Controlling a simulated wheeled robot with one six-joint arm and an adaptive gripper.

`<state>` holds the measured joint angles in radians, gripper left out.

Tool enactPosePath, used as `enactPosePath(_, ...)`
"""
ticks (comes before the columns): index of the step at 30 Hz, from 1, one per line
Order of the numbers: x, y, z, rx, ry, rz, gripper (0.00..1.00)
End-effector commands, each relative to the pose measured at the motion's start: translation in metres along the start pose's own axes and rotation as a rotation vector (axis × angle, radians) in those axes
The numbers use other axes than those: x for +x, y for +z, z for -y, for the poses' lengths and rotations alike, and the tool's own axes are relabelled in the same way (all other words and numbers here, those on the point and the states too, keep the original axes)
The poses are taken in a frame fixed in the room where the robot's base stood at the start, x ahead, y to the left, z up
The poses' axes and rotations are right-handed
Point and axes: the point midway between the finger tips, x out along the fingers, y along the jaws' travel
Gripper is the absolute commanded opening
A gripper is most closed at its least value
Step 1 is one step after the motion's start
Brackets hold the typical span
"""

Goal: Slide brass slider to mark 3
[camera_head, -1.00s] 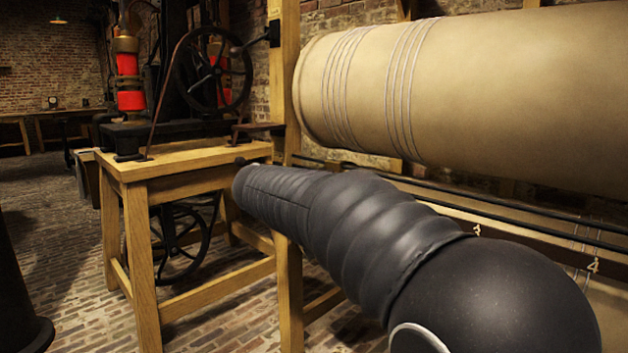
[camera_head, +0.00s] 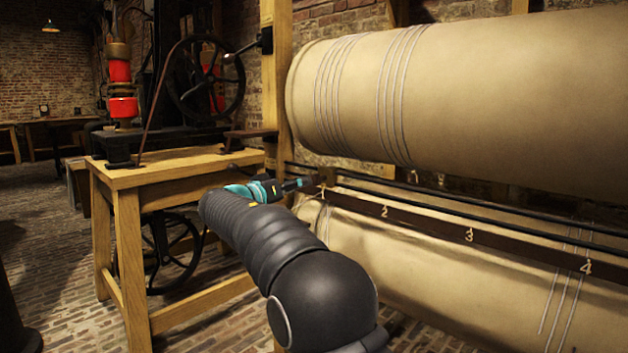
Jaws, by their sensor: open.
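A dark rail (camera_head: 425,222) with pale numerals runs between the two large tan cylinders, sloping down to the right. Mark 2 (camera_head: 384,211), mark 3 (camera_head: 470,236) and mark 4 (camera_head: 587,267) are readable; a mark at the left end looks like 1. A small brass-coloured piece, seemingly the brass slider (camera_head: 327,176), sits at the rail's left end. My gripper (camera_head: 304,183), teal and black, is small in the view, just left of that piece. It is open; whether it touches the piece cannot be told. My dark arm hides part of the lower cylinder.
The upper tan cylinder (camera_head: 470,95) overhangs the rail, and the lower one (camera_head: 450,285) lies under it. Black rods (camera_head: 455,202) run along behind the rail. A wooden post (camera_head: 277,80) and a wooden bench (camera_head: 150,177) with machinery stand left of the gripper.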

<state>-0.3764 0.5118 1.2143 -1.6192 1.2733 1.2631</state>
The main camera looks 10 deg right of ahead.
Motion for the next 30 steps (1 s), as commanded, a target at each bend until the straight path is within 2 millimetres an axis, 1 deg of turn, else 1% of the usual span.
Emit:
enactPosePath(1,0.011,-0.001,-0.002,0.000,0.004,0.002,0.60)
enactPosePath(6,0.041,-0.001,-0.001,-0.001,0.002,0.001,0.60)
enactPosePath(12,0.064,-0.001,-0.001,-0.001,0.001,0.001,0.60)
enactPosePath(17,0.072,0.000,-0.001,-0.001,0.000,0.000,0.60)
enactPosePath(25,0.073,0.000,0.000,-0.001,0.000,0.000,0.60)
enactPosePath(26,0.073,0.000,0.000,-0.001,0.000,0.000,0.55)
enactPosePath(27,0.073,0.000,0.000,-0.001,0.000,0.000,0.45)
enactPosePath(29,0.072,0.000,-0.001,-0.001,0.000,0.000,0.30)
enactPosePath(30,0.072,0.000,-0.001,-0.001,0.000,0.000,0.20)
